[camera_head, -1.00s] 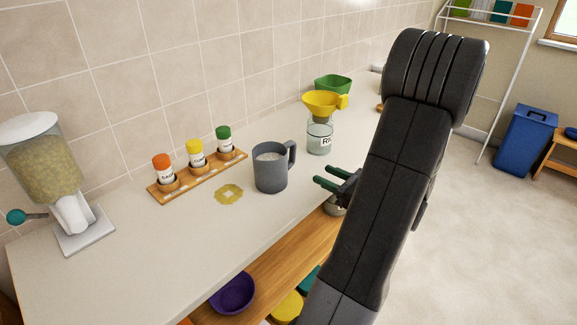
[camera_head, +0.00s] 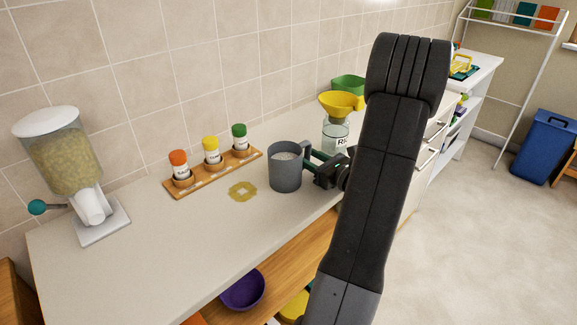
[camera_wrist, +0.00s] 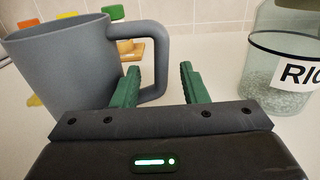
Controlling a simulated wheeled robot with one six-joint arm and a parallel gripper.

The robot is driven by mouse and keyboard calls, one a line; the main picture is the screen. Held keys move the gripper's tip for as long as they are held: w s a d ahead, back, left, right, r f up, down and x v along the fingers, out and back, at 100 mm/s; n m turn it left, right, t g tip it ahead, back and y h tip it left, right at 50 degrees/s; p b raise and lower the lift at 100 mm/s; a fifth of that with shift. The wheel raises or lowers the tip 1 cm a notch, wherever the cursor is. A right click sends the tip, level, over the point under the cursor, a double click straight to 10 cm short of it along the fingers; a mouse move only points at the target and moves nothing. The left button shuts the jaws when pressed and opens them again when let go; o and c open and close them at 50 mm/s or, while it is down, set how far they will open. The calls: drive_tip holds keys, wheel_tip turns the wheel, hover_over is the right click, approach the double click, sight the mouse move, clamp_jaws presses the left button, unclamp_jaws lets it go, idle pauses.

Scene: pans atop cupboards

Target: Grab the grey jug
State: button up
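The grey jug (camera_head: 285,168) stands upright on the counter with white contents inside. Its handle is on the right side, towards my gripper. In the wrist view the jug (camera_wrist: 68,65) fills the left, and its handle reaches in front of the fingers. My gripper (camera_head: 313,160) is at the jug's handle side in the head view. In the wrist view its two green fingers (camera_wrist: 162,85) are apart, with the left finger overlapping the handle's opening. The handle's outer bar appears beside or between the fingers; I cannot tell whether it touches them.
A glass jar (camera_head: 335,136) with a yellow funnel (camera_head: 341,103) stands close behind my gripper. The front left counter (camera_head: 150,255) is clear.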

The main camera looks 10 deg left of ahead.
drive_tip(key=shift+x, duration=0.95)
drive_tip(key=shift+c, duration=0.4)
clamp_jaws()
drive_tip(key=shift+r, duration=0.1)
